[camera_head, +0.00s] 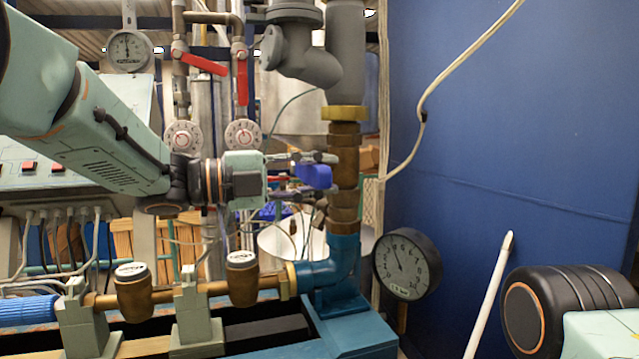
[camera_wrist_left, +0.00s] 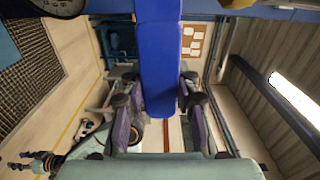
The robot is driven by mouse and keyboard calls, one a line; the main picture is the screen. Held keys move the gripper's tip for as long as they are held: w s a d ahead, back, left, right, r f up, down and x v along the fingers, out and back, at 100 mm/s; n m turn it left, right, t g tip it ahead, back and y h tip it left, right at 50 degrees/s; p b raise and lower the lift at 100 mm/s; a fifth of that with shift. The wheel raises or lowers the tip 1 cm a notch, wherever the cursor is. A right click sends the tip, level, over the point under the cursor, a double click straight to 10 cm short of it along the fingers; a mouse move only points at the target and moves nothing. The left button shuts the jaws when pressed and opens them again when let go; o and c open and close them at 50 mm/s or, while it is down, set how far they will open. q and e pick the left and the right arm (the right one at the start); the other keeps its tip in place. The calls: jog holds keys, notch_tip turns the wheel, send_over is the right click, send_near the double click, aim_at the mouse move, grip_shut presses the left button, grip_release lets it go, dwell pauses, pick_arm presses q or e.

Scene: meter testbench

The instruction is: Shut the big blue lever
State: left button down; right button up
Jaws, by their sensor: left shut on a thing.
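The big blue lever (camera_head: 313,176) sits at the brass valve (camera_head: 344,150) on the vertical pipe, and shows foreshortened in the head view. In the left wrist view the lever (camera_wrist_left: 160,65) is a long blue bar running down from the top edge between the two fingers. My left gripper (camera_head: 318,174) reaches in from the left with one finger above and one below the lever, shut on it. It also shows in the left wrist view (camera_wrist_left: 158,101). The exact finger contact is hard to see. My right gripper is out of view.
Two small red levers (camera_head: 203,63) (camera_head: 241,78) are on thin pipes behind my left arm. A blue elbow pipe (camera_head: 335,262) and a round gauge (camera_head: 406,264) stand below and right of the valve. A blue wall (camera_head: 520,130) fills the right, with open space before it.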

pick_arm(q)
jog(key=shift+f+m, duration=0.3)
jog(key=shift+f, duration=0.1)
jog(key=c, duration=1.3)
grip_release()
jog(key=shift+c, duration=0.2)
jog(key=o, duration=0.3)
jog(key=shift+s+a, duration=0.1)
jog(key=shift+o, duration=0.4)
jog(key=v, duration=1.2)
